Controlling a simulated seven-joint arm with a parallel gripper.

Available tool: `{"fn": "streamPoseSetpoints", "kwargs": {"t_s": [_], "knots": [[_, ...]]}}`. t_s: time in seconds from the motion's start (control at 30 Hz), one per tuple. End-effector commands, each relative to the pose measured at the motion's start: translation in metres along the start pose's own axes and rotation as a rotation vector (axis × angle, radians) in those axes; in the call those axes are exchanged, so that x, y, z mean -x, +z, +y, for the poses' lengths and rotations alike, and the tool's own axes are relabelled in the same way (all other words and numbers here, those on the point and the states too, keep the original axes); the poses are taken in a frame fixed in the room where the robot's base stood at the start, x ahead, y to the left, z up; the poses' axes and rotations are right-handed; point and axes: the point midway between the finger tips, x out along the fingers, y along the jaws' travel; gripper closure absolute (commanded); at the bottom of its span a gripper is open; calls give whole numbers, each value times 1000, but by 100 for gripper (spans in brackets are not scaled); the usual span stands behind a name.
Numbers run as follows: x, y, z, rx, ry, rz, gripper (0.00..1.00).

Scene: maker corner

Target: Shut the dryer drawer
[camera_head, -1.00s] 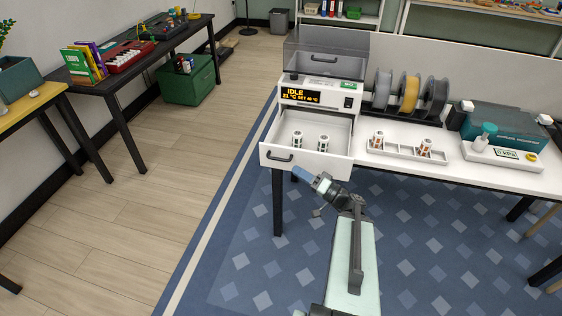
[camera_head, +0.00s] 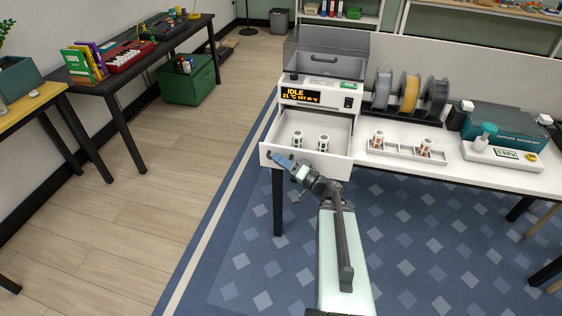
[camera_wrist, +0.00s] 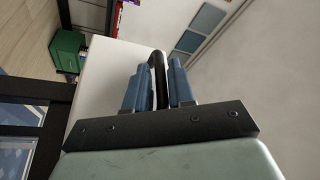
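The dryer (camera_head: 322,95) is a white box with an IDLE display and a grey clear lid, at the back of the white bench. My gripper (camera_head: 277,158) is at this handle. In the wrist view its blue fingers (camera_wrist: 160,88) are close on both sides of the handle, which fills the gap between them. The gripper partly hides the handle in the head view.
Open floor (camera_head: 160,210) lies left of the drawer.

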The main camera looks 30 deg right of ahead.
Motion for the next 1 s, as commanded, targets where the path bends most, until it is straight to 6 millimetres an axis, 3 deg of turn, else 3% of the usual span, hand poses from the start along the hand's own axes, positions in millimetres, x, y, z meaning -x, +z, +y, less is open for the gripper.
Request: {"fn": "streamPoseSetpoints", "kwargs": {"t_s": [0.1, 0.33, 0.83, 1.0], "knots": [[0, 0, 0, 0, 0, 0, 79], [0, 0, 0, 0, 0, 0, 100], [0, -1, 1, 0, 0, 0, 100], [-4, -11, 9, 0, 0, 0, 100]]}}
